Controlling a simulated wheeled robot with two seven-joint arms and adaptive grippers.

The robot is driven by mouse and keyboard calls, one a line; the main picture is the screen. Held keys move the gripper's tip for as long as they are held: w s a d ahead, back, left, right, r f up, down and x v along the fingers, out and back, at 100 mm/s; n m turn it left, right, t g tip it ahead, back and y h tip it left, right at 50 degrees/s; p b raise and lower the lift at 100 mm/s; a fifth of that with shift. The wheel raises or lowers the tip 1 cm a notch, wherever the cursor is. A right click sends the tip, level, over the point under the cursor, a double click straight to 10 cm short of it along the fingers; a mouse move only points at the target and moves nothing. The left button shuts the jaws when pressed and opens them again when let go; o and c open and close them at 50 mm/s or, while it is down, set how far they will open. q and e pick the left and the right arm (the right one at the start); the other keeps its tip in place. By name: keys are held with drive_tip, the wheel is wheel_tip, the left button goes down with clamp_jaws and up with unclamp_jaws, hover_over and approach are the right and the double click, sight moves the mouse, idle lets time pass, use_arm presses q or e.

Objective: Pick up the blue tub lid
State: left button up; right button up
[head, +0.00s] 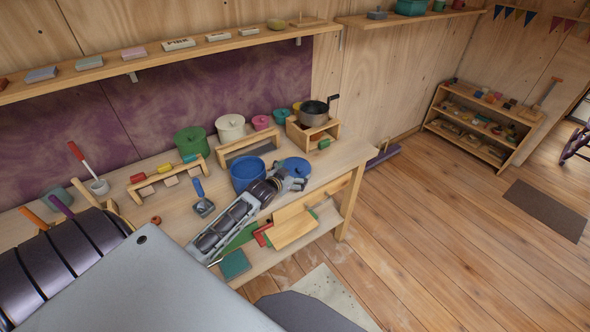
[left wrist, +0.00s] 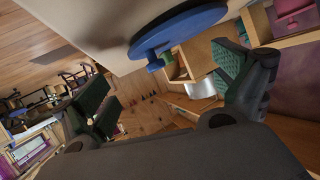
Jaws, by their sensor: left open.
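The blue tub lid (head: 296,166) lies flat on the workbench near its right end, to the right of the blue tub (head: 247,174). My left gripper (head: 294,183) is at the near side of the lid and overlaps its lower edge in the head view. In the left wrist view the lid (left wrist: 182,28) shows as a disc with a small round knob, ahead of the fingers. My left gripper (left wrist: 172,92) is open there, its fingers wide apart with nothing between them. I cannot tell whether a finger touches the lid. My right gripper is not in view.
A wooden box with a dark pot (head: 313,113) stands just behind the lid. Green (head: 191,142) and white (head: 230,128) tubs stand further back. A blue-handled tool (head: 202,200) lies left of the blue tub.

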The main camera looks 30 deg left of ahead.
sight(299, 168)
use_arm(q)
drive_tip(key=shift+x, duration=2.55)
drive_tip(key=shift+a, duration=0.15)
drive_tip(key=shift+s, duration=0.15)
drive_tip(key=c, duration=1.9)
